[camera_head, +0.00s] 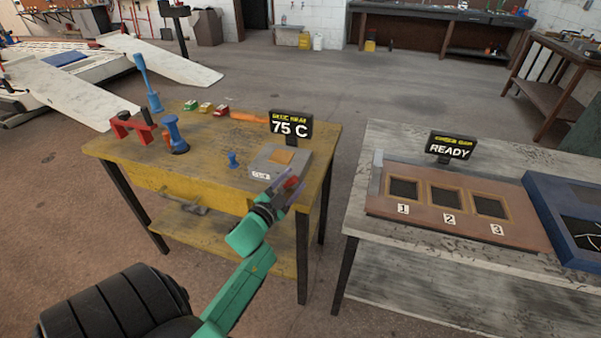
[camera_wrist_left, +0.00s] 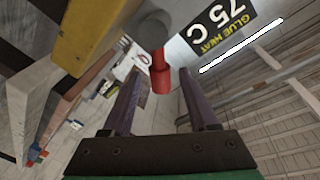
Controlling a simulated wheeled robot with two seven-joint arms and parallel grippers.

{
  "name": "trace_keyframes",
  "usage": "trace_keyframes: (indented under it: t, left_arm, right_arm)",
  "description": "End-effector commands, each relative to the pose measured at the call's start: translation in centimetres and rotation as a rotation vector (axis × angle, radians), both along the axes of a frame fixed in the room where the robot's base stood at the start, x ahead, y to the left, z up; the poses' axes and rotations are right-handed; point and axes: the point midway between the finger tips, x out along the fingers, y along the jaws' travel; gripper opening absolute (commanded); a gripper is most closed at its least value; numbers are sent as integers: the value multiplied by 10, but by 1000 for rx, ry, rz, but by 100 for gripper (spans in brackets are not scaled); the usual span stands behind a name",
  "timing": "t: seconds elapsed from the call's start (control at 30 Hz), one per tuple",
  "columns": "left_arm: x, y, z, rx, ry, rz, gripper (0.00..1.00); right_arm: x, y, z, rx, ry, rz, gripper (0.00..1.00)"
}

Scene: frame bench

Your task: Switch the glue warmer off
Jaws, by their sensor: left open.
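The glue warmer (camera_head: 263,160) is a grey box with an orange patch on top, at the right end of the yellow bench. Its black sign (camera_head: 291,125) reads 75 C, and the sign also shows in the left wrist view (camera_wrist_left: 228,25). A red switch or knob (camera_head: 291,182) shows at the warmer's front right. In the left wrist view the red part (camera_wrist_left: 160,76) lies between or just beyond the fingertips. My left gripper (camera_head: 289,192) is open in front of it, and its fingers (camera_wrist_left: 162,78) stand either side of the red part. Contact cannot be told.
The yellow bench (camera_head: 135,150) also holds a blue clamp-like tool (camera_head: 175,135), a red stand (camera_head: 132,125) and small coloured blocks. To the right, a grey table (camera_head: 430,275) bears a brown board (camera_head: 440,228) with three numbered frames, a READY sign (camera_head: 451,146) and a blue tray (camera_head: 545,215).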

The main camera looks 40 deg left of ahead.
Motion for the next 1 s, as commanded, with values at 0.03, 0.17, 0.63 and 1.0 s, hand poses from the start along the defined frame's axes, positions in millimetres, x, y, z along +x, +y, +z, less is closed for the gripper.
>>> trace_keyframes:
  t: [0.03,0.17,0.63,1.0]
  left_arm:
    - [12,2,2,0,-1,0,60]
    - [32,5,0,-1,1,1,60]
    - [40,5,-1,-1,2,1,6]
    - [39,6,0,-25,-5,1,0]
  right_arm:
    - [1,-3,2,-4,-1,0,50]
    - [2,-8,3,-11,-2,-3,50]
    - [2,-9,3,-11,-4,-5,50]
    - [3,-8,5,-10,-4,-3,50]
